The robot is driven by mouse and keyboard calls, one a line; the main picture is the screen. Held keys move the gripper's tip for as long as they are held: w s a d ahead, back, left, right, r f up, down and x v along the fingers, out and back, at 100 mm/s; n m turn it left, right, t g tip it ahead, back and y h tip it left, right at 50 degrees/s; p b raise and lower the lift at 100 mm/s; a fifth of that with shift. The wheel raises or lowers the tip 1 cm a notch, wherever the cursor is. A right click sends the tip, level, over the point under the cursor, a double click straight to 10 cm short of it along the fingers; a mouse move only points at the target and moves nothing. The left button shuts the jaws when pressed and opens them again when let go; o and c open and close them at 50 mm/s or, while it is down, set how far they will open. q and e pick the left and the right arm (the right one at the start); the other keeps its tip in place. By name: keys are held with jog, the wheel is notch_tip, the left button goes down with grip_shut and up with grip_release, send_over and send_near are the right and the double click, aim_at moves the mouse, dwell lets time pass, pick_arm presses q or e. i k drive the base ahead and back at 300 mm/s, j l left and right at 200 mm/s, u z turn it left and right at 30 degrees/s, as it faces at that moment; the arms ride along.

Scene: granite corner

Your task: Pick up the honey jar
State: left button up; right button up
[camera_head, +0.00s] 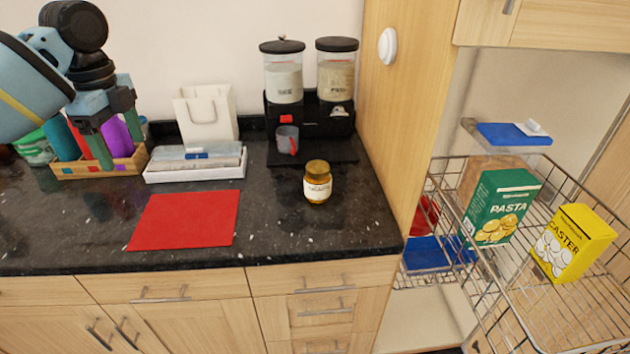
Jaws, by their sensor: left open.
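The honey jar (318,183) is a small amber jar with a gold-brown lid and a pale label. It stands upright on the dark granite counter, right of the red mat and in front of the black dispenser stand. My left gripper (123,164) is at the upper left, pointing down over the wooden organizer box, with its two green-grey fingers apart. It is well to the left of the jar and not touching it. My right gripper is not in view.
A red mat (186,220) lies left of the jar. A white tray (195,174), a white bag (205,114), a mug (287,140) and two canisters on a black stand (310,117) line the back. A wire basket (520,300) holds boxes at right. Bare counter surrounds the jar.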

aim_at(318, 178)
jog(key=i+l+z, duration=0.1)
jog(key=z, duration=0.3)
jog(key=i+l+z, duration=0.1)
jog(key=z, duration=0.25)
jog(key=i+z, duration=0.1)
jog(key=z, duration=0.3)
